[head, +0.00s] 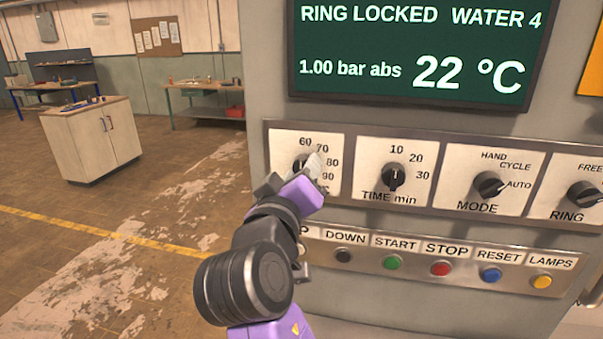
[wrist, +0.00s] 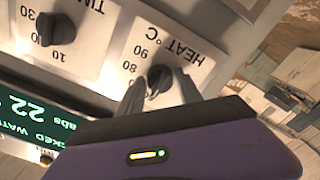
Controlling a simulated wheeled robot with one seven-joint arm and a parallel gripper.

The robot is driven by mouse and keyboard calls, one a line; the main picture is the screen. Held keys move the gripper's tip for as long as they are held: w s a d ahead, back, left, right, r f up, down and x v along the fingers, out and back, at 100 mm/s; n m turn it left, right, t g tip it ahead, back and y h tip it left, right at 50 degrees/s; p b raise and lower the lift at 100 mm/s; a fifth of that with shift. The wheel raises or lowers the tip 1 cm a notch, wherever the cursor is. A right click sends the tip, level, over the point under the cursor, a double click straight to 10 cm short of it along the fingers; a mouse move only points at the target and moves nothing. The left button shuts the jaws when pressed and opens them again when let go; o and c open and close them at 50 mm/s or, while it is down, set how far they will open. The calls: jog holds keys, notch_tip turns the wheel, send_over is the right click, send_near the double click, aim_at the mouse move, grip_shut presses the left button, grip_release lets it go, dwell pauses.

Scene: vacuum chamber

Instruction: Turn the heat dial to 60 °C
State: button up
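The heat dial (head: 300,164) is a black knob on a white plate at the left end of the control panel in the head view, marked 60, 70, 80 and 90. My gripper (head: 318,165) is in front of it and hides part of the knob and plate. In the wrist view, which shows the panel upside down, the heat dial (wrist: 159,78) lies between the two grey fingertips of my gripper (wrist: 160,88). The fingers look spread, one on each side of the knob; firm contact does not show. I cannot tell exactly where its pointer stands.
The TIME dial (head: 394,177), MODE dial (head: 488,185) and RING dial (head: 583,194) are to the right. A row of push buttons, including red STOP (head: 440,269), runs below. The screen (head: 415,50) reads 22 °C. A cabinet (head: 92,138) stands far left; floor between is clear.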

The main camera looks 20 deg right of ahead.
jog(key=shift+o, duration=1.1)
jog(key=shift+s, duration=0.1)
jog(key=b+v, duration=0.2)
jog(key=v, duration=0.5)
jog(key=shift+s+a, duration=0.2)
